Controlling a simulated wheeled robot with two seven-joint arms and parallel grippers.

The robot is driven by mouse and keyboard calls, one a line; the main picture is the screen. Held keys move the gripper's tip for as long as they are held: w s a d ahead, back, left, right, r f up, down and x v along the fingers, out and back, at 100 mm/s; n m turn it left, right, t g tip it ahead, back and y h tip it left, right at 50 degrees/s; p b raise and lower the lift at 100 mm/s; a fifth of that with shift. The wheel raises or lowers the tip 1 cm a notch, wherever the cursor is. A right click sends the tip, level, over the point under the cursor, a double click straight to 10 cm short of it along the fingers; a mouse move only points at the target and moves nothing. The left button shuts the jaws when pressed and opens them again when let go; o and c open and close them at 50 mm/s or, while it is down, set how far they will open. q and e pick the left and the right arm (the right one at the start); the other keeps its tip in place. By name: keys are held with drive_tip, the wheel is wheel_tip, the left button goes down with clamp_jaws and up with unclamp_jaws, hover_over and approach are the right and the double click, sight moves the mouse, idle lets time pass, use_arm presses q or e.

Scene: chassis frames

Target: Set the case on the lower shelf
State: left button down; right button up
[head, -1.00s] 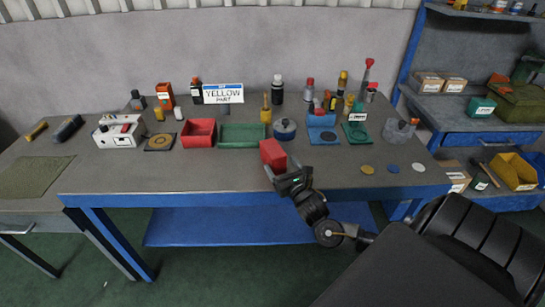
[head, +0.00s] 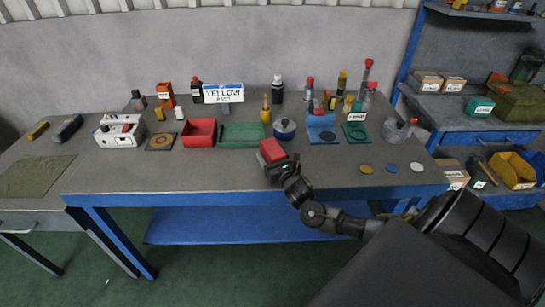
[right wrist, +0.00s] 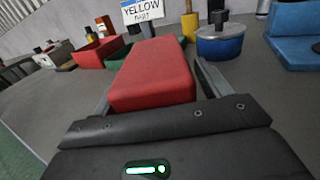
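A red case (head: 272,150) stands on the grey workbench top near its front edge, in the middle of the head view. In the right wrist view the red case (right wrist: 155,75) lies between the two fingers of my right gripper (head: 280,164). The fingers are spread on either side of it, with a narrow gap showing at the right finger (right wrist: 210,78). The case's underside is hidden. A blue lower shelf (head: 235,225) runs under the bench, and its visible part is empty. My left gripper is not in view.
A red bin (head: 199,133), a green tray (head: 242,137), a dark blue round pot (head: 284,129) and a blue holder (head: 321,128) stand behind the case. Coloured discs (head: 391,168) lie to the right. A shelving unit (head: 460,120) stands at far right.

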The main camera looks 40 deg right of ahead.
sight(273, 148)
drive_tip(key=c, duration=1.2)
drive_tip(key=shift+c, duration=0.5)
drive_tip(key=shift+r, duration=0.45)
wheel_tip(273, 148, up, 3)
drive_tip(key=shift+a+f+b, duration=0.1)
drive_tip(key=shift+b, duration=0.35)
drive_tip(key=s+r, duration=0.1)
drive_tip(key=s+a+r, duration=0.1)
drive_tip(key=a+r, duration=0.1)
drive_tip(key=shift+s+r, duration=0.35)
drive_tip(key=shift+s, duration=0.05)
drive_tip(key=s+a+r+p, duration=0.5)
drive_tip(key=s+a+p, duration=0.1)
drive_tip(key=s+p, duration=0.1)
drive_tip(key=shift+s+r, duration=0.4)
drive_tip(key=shift+s, duration=0.25)
drive_tip(key=shift+a, duration=0.15)
